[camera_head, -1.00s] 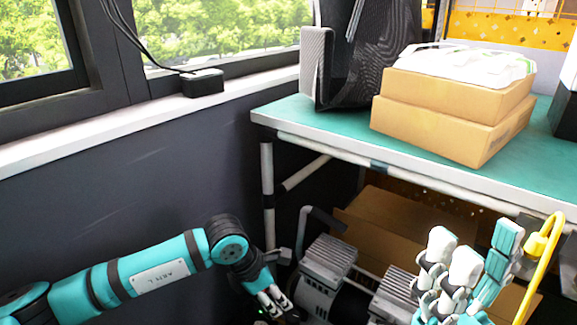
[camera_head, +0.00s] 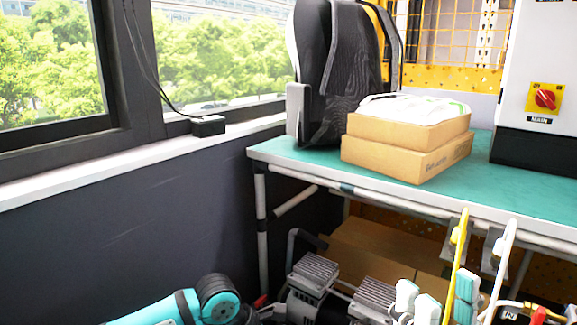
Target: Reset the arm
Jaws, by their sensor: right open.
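My left arm (camera_head: 165,311) shows at the bottom left, teal with a dark round joint. Its gripper is below the picture edge. My right gripper (camera_head: 436,297) is at the bottom right, in front of the table's lower part. Its white and teal fingers are spread, and I see nothing held between them. Its base is cut off by the bottom edge.
A green-topped table (camera_head: 310,168) carries a dark backpack (camera_head: 340,75) and stacked cardboard boxes (camera_head: 400,160). Grey machinery (camera_head: 312,272) and boxes sit below. A yellow upright piece (camera_head: 456,255) stands near my right gripper.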

